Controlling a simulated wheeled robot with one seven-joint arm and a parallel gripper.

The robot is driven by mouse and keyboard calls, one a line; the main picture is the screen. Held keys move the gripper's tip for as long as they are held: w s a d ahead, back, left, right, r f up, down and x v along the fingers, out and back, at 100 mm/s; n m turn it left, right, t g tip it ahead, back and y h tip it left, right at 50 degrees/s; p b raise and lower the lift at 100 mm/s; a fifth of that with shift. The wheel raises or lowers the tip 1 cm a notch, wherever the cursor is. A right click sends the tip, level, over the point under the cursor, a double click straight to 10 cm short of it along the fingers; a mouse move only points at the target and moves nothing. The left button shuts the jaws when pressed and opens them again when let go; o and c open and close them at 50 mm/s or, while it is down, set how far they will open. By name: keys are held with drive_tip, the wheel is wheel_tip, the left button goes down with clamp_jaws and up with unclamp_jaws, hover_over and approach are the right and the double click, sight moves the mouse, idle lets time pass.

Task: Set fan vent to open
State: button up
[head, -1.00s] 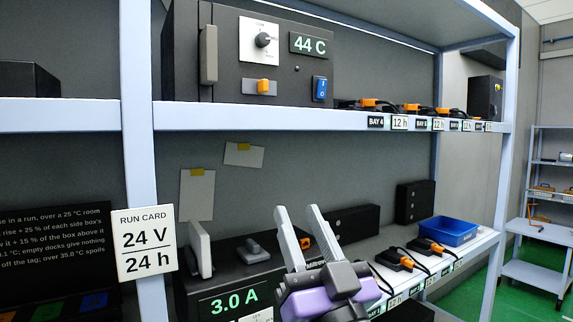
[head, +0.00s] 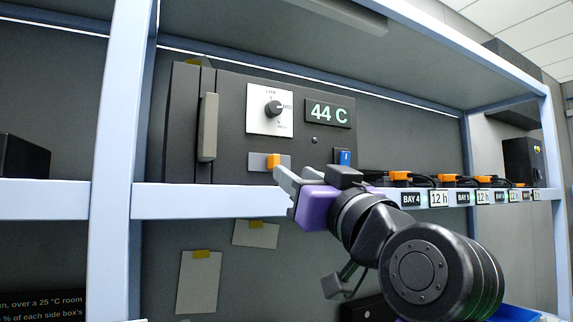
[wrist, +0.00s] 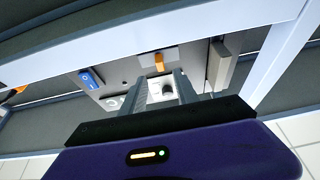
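A dark cabinet front (head: 225,125) on the upper shelf carries the controls. Nothing readable names the fan vent. A small orange slider tab (head: 273,161) sits on a grey plate (head: 256,162), right of the plate's middle; its marks cannot be read. The tab also shows in the wrist view (wrist: 158,62). A black dial (head: 273,107) on a white plate is above it. My gripper (head: 286,177) is just below and right of the slider plate in the head view, seemingly apart from it. In the wrist view its fingers (wrist: 161,85) are spread with nothing held.
A blue rocker switch (head: 344,158) sits right of the slider, under a display (head: 328,113) reading 44 C. A vertical grey handle (head: 208,127) is at the left. The shelf edge (head: 210,200) runs just below the controls. Orange-ended plugs (head: 400,175) lie on the shelf to the right.

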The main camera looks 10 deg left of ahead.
sight(277, 162)
drive_tip(key=p+x, duration=0.2)
drive_tip(key=x, duration=0.5)
drive_tip(key=shift+w+a, duration=0.1)
drive_tip(key=shift+w, duration=0.05)
clamp_jaws()
idle(1.2)
